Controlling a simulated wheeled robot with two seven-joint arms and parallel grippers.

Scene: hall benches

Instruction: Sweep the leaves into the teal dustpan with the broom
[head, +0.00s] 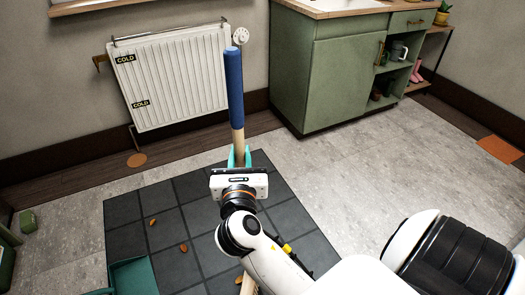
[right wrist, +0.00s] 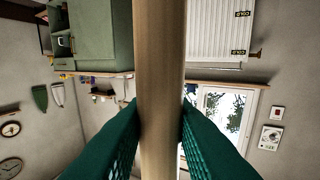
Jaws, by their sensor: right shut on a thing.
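The broom (head: 234,90) stands nearly upright, with a blue grip at the top of its wooden shaft. My right gripper (head: 239,157) is shut on the shaft below the blue grip. In the right wrist view the teal fingers lie on both sides of the shaft (right wrist: 160,60). The broom's head is hidden or out of frame. The teal dustpan (head: 133,275) lies at the bottom left, partly cut off. One brown leaf (head: 183,248) and another leaf (head: 152,222) lie on the dark tiles near it. My left gripper is not in view.
A dark tiled mat (head: 125,208) covers the floor here. A white radiator (head: 175,80) hangs on the wall behind. A green cabinet (head: 335,80) stands at the back right. A small green object (head: 28,221) sits at far left. Grey floor to the right is clear.

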